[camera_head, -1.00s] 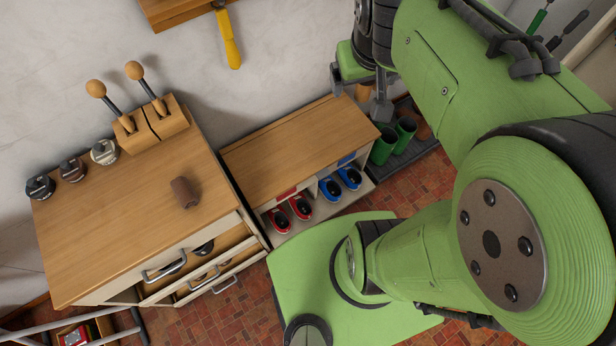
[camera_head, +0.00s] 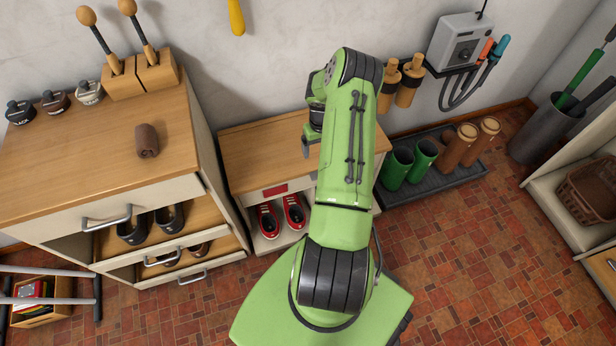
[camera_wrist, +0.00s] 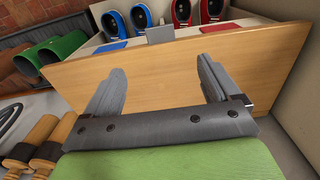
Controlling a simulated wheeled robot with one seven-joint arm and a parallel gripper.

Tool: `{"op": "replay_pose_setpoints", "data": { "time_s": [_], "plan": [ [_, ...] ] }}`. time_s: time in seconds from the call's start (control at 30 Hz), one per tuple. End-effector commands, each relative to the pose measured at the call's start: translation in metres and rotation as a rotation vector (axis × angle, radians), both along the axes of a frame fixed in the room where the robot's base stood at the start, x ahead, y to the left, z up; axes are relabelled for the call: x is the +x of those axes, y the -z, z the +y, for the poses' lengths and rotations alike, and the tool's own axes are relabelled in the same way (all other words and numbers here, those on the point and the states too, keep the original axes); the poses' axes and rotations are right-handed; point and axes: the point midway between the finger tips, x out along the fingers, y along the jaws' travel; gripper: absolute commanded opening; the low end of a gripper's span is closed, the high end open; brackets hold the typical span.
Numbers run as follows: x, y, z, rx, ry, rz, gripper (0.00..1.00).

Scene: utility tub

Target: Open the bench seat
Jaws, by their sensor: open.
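The bench seat (camera_head: 250,150) is a flat wooden board on a low white shoe bench against the wall. It looks closed, and my arm covers its right part in the head view. In the wrist view the seat (camera_wrist: 258,62) fills the middle, with a small grey tab (camera_wrist: 160,35) at its front edge. My gripper (camera_head: 309,150) is over the seat. In the wrist view my gripper (camera_wrist: 160,82) has its two fingers wide apart, with bare wood and nothing held between them. I cannot tell whether the fingertips touch the wood.
Red shoes (camera_head: 281,216) and blue shoes (camera_wrist: 128,22) stand in the bench below the seat. A cabinet (camera_head: 65,190) with open drawers is close on the left. Green boots (camera_head: 409,162) and brown boots (camera_head: 472,143) stand on a tray at right. The tiled floor at right is clear.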

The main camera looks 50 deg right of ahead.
Motion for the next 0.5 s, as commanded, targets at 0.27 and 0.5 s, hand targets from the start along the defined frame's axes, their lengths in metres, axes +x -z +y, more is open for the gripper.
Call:
{"op": "replay_pose_setpoints", "data": {
  "time_s": [0.27,0.5],
  "plan": [
    [0.0,0.067,0.001,0.004,0.001,0.001,0.89],
    [0.0,0.125,0.002,0.003,0.001,0.001,0.89]
  ]
}}
